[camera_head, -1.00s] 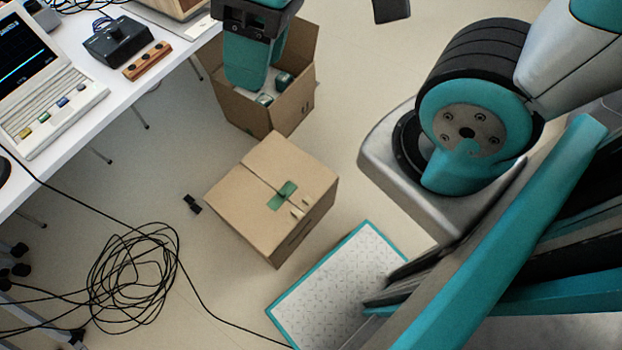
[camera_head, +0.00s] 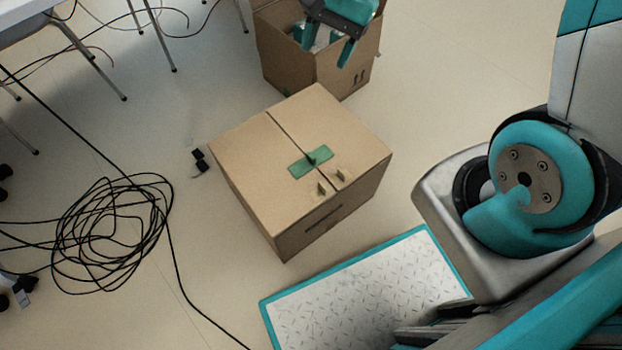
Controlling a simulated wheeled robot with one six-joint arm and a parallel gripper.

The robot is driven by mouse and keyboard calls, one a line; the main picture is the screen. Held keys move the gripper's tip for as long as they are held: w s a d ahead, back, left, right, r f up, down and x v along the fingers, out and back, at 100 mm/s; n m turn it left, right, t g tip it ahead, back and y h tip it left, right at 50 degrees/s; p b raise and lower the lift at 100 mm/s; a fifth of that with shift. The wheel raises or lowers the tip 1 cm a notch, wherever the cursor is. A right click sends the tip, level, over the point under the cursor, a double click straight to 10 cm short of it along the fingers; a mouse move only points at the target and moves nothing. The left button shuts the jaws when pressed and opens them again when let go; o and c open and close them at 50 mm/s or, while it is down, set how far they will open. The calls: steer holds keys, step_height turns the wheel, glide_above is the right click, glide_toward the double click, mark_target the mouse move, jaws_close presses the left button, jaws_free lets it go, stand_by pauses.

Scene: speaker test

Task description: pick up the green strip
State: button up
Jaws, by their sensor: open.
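The green strip (camera_head: 310,162) lies across the centre seam on top of a closed cardboard box (camera_head: 250,155). A small part of it sticks up at its middle. My gripper (camera_head: 326,55) is at the top of the view, in front of the open cardboard box, with its teal fingers apart and nothing seen between them. In the picture it is above the strip and well apart from it. Its upper part is cut off by the frame edge.
The open cardboard box (camera_head: 350,75) behind holds items partly hidden by my gripper. Two small tabs stand on the closed box's front flap. A black cable coil (camera_head: 110,235) and a small black object (camera_head: 200,160) lie on the floor at left. Table legs stand at upper left.

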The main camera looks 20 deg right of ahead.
steer(key=w+d+f+m+b, duration=0.2)
steer(key=f+m+b, duration=0.15)
steer(key=f, duration=0.55)
steer(key=w+d+f+m+b, duration=0.1)
steer(key=d+f+m+b, duration=0.1)
steer(key=f+b, duration=0.5)
steer(key=b, duration=0.4)
glide_above(312, 155)
steer(key=w+d, duration=0.1)
steer(key=d, duration=0.1)
step_height(312, 155, down, 12)
steer(key=shift+d+f, duration=0.1)
steer(key=shift+d, duration=0.05)
steer(key=b+x, duration=0.3)
steer(key=x, duration=0.1)
steer(key=b+x, duration=0.2)
steer(key=shift+s+b, duration=0.3)
steer(key=shift+b, duration=0.05)
steer(key=c, duration=1)
